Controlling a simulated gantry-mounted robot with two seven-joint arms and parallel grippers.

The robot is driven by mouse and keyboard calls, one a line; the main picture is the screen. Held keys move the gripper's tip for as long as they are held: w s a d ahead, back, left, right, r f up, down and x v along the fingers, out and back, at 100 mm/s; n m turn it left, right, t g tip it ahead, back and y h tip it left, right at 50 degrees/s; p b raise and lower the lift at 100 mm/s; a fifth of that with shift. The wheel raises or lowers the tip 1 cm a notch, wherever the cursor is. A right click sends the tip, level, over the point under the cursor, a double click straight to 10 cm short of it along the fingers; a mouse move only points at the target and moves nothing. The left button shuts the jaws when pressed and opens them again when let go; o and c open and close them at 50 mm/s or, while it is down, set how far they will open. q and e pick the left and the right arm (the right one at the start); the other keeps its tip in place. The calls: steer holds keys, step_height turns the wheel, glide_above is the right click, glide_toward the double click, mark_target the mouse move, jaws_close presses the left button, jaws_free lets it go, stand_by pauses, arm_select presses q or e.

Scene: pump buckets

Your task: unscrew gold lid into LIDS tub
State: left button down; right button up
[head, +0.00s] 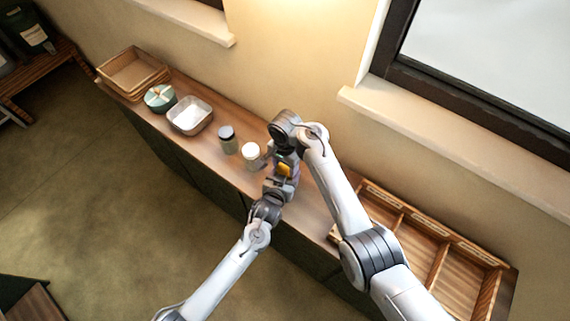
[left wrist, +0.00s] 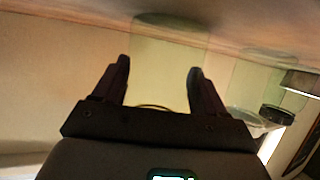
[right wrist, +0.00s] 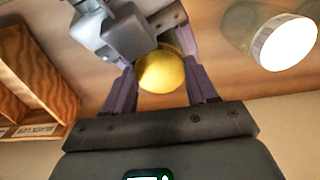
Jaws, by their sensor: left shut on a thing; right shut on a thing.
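The gold lid (head: 285,169) sits between my two grippers in the head view. In the right wrist view the gold lid (right wrist: 162,72) is between the fingers of my right gripper (right wrist: 163,82), which is shut on it from above. My left gripper (head: 280,181) is shut on the pale, see-through jar (left wrist: 165,70) under the lid, with one finger on each side in the left wrist view. Whether the lid still touches the jar is hidden. A wooden tray (head: 437,265) with several compartments stands at the right; its small labels are too small to read.
A dark-lidded jar (head: 228,140) and a white-lidded jar (head: 251,156) stand close to the left of my grippers. A metal pan (head: 190,116), a round green-and-white container (head: 159,98) and wooden boxes (head: 131,73) are farther left. The wall and window sill border the counter behind.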

steer(key=n, duration=0.4)
steer(key=shift+a+n, duration=0.1)
steer(key=shift+n, duration=0.3)
steer(key=n, duration=0.5)
steer(key=shift+n, duration=0.3)
steer(key=o, duration=1.1)
steer(key=shift+o, duration=0.2)
steer(key=shift+a, duration=0.1)
